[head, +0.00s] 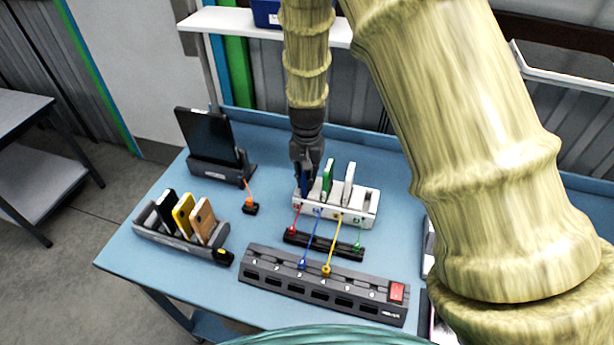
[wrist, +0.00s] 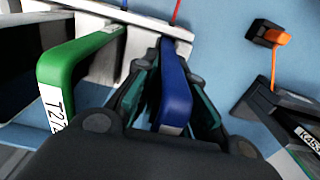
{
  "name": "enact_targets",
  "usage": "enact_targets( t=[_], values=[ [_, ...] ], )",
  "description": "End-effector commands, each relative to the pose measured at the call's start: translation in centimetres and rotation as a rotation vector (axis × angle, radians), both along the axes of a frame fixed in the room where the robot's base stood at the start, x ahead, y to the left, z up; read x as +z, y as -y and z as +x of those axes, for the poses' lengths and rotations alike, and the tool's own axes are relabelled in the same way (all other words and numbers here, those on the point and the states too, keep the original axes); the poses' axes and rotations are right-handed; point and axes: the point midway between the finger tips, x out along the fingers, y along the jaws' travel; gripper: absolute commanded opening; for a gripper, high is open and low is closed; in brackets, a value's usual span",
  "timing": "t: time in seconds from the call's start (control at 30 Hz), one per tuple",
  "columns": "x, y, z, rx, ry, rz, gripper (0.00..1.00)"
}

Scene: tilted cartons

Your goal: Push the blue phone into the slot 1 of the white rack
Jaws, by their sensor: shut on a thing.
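The white rack (head: 348,212) stands near the middle of the blue table in the head view; its edge also shows in the wrist view (wrist: 133,19). My gripper (head: 306,165) is at the rack's left end, shut on the blue phone (wrist: 173,85). In the wrist view the phone stands on edge between the two fingers, with its far end at the rack. Whether it is fully seated in the slot is hidden. A green phone (head: 327,180) stands in the rack just right of the blue one, and a white phone (head: 349,183) stands further right.
A dark holder (head: 160,236) with dark, yellow and tan phones is at the left. A black tablet on a dock (head: 209,168) is behind it. A grey power strip (head: 285,278) lies in front, with coloured cables to the rack. An orange plug (head: 250,208) is left of the rack.

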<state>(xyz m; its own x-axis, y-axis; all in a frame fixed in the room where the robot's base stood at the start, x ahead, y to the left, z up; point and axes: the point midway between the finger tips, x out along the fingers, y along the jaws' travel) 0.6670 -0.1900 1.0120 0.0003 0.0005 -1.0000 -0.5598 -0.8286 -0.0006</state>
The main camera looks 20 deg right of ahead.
Motion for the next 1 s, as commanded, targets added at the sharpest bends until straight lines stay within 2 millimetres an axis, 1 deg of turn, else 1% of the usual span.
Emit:
enact_targets(
  t=[1.0],
  values=[
    [-0.89, 0.0, -0.02, 0.0, -0.001, 0.001, 0.0]
  ],
)
